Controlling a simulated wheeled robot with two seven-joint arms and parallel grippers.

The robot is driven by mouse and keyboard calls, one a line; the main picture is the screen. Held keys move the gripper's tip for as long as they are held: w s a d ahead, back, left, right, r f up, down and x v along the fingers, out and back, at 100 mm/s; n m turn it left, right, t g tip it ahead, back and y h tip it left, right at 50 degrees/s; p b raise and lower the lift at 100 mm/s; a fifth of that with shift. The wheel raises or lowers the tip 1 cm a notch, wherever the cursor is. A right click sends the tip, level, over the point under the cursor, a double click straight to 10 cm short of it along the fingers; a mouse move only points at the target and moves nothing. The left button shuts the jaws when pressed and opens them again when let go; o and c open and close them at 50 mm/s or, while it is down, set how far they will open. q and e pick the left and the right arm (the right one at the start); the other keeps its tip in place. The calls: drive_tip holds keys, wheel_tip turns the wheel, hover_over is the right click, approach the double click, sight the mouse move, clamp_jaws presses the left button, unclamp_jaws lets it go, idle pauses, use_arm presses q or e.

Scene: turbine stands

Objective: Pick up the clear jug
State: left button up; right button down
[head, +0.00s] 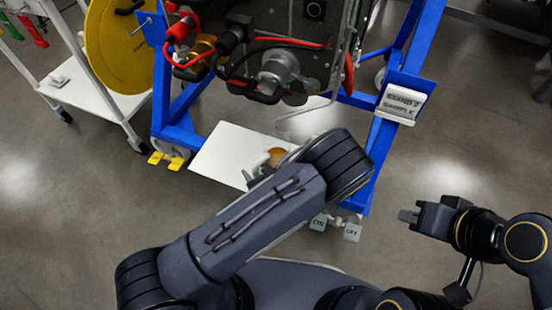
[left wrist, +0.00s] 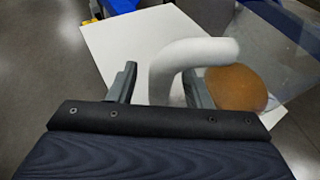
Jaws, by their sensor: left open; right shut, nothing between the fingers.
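The clear jug (left wrist: 290,58) stands on a white sheet (head: 222,150). Its white curved handle (left wrist: 203,51) and a round amber part (left wrist: 235,89) show in the left wrist view; its see-through body runs off to the right there. In the head view its amber part (head: 277,155) is small and partly hidden by my left arm. My left gripper (left wrist: 160,83) is open, with the handle between its two fingers in the picture; I cannot tell whether they touch it. My right gripper (head: 405,216) is shut and empty, out to the right over the floor.
A blue stand frame (head: 410,45) carries an engine with hoses (head: 280,70) just beyond the sheet. A white cart (head: 95,103) and a yellow disc (head: 105,45) are at upper left.

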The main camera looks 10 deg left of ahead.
sight(256, 166)
use_arm(q)
drive_tip(key=shift+w+a+f, duration=0.2)
drive_tip(key=shift+w+a, duration=0.2)
drive_tip(key=shift+w, duration=0.05)
clamp_jaws()
drive_tip(key=shift+r, duration=0.15)
drive_tip(key=shift+r, duration=0.3)
wheel_tip(256, 166, up, 3)
drive_tip(key=shift+r+p, duration=0.1)
drive_tip(key=shift+p, duration=0.95)
drive_tip(key=s+d+p, duration=0.1)
drive_tip(key=s+d, duration=0.2)
drive_tip(key=d, duration=0.5)
drive_tip(key=s+d+p, duration=0.1)
drive_tip(key=s+d, duration=0.2)
drive_tip(key=d, duration=0.6)
drive_tip(key=shift+f, duration=0.3)
drive_tip(key=shift+s, duration=0.1)
